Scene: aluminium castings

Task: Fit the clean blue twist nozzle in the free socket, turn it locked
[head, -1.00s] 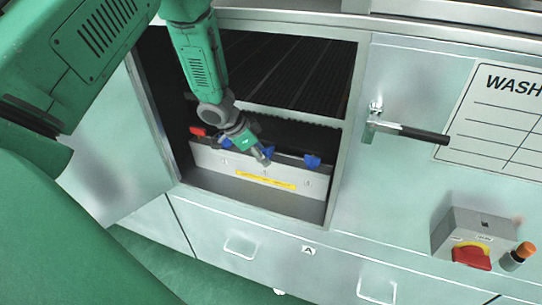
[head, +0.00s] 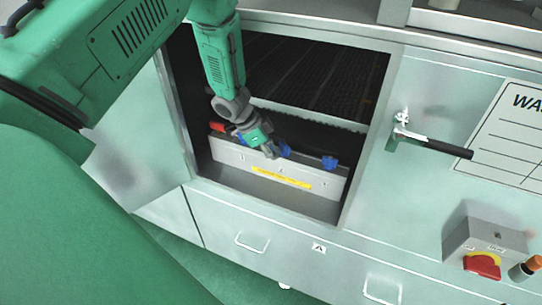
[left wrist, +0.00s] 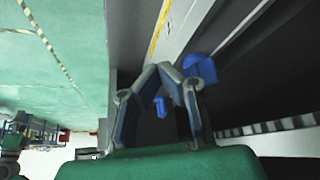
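My left gripper (head: 271,151) is inside the cabinet opening, at the top of a pale rail. A blue nozzle (head: 285,151) is at the rail just right of its fingertips. Another blue nozzle (head: 330,162) sits farther right on the rail. A blue piece (head: 241,140) shows at the left, partly behind my gripper. In the left wrist view, the fingers (left wrist: 160,70) lean together with a narrow gap at the tips. A blue nozzle (left wrist: 200,70) is beside the right finger. A smaller blue piece (left wrist: 160,106) shows between the fingers; whether it is held is unclear. My right gripper is not in view.
The opening's metal frame (head: 364,140) closes in around my left arm. A red part (head: 217,127) is at the rail's left end. A yellow strip (head: 281,178) marks the rail front. A handle (head: 433,143) and a red switch (head: 482,265) stick out at the right.

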